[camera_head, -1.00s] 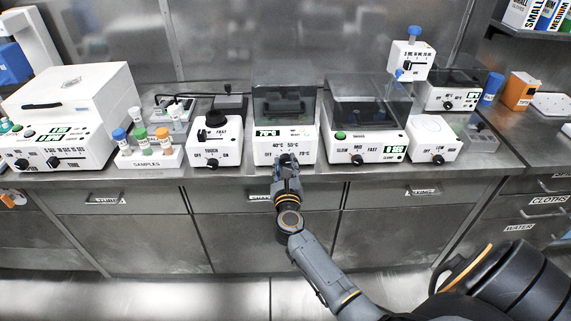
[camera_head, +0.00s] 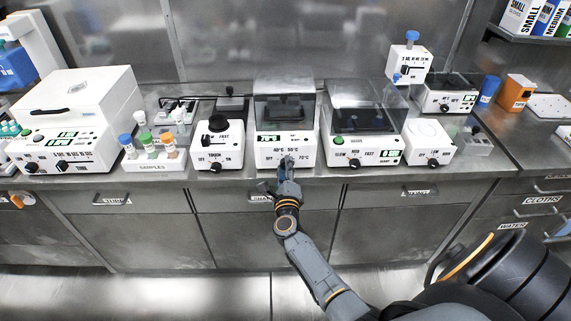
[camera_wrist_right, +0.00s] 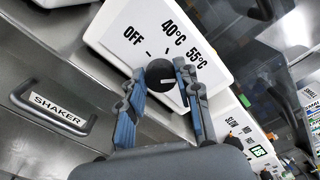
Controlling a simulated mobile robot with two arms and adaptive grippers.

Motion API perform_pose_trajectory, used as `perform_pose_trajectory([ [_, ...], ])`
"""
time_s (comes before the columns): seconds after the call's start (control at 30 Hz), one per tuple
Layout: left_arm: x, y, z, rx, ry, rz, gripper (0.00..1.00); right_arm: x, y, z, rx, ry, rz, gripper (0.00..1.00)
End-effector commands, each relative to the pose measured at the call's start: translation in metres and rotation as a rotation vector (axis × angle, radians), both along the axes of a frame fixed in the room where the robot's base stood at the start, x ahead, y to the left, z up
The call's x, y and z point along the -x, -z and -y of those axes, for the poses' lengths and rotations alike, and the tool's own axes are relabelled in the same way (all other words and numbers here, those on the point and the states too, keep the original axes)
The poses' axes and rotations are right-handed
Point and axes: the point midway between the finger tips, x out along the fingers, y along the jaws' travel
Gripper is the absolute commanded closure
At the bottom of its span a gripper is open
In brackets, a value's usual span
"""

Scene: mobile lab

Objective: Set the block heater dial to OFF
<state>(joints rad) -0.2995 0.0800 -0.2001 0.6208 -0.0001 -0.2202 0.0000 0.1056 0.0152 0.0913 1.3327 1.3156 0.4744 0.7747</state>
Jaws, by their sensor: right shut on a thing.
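The block heater (camera_head: 284,130) is a white box with a clear grey lid, in the middle of the bench in the head view. Its small display (camera_head: 270,138) seems to read 70°C. My right gripper (camera_wrist_right: 165,80) is shut on its round black dial (camera_wrist_right: 160,72), one finger on each side. In the wrist view, OFF (camera_wrist_right: 132,35), 40°C and 55°C are readable around the dial. The dial's white mark points right, past 55°C, towards the right finger. That finger hides any label there. In the head view the right gripper (camera_head: 287,162) covers the dial. My left gripper is not in view.
A white device with a black knob (camera_head: 216,147) stands close on the left, and a white device with a clear lid (camera_head: 362,150) close on the right. A samples rack (camera_head: 153,164) is further left. Drawer handles, one marked SHAKER (camera_wrist_right: 58,110), stick out below the bench.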

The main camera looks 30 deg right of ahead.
Motion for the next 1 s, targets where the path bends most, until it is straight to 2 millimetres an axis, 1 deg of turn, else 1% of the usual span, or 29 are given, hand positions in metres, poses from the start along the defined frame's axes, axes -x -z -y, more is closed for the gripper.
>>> perform_pose_trajectory([
  [0.03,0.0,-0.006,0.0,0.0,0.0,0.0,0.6,0.0,-0.001,-0.001,0.035,-0.001,-0.026,0.98],
  [0.3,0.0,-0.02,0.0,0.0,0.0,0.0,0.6,0.0,0.0,-0.001,0.254,-0.002,-0.16,0.98],
  [1.0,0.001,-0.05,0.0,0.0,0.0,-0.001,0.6,0.0,0.002,-0.001,0.82,-0.003,-0.507,0.98],
])
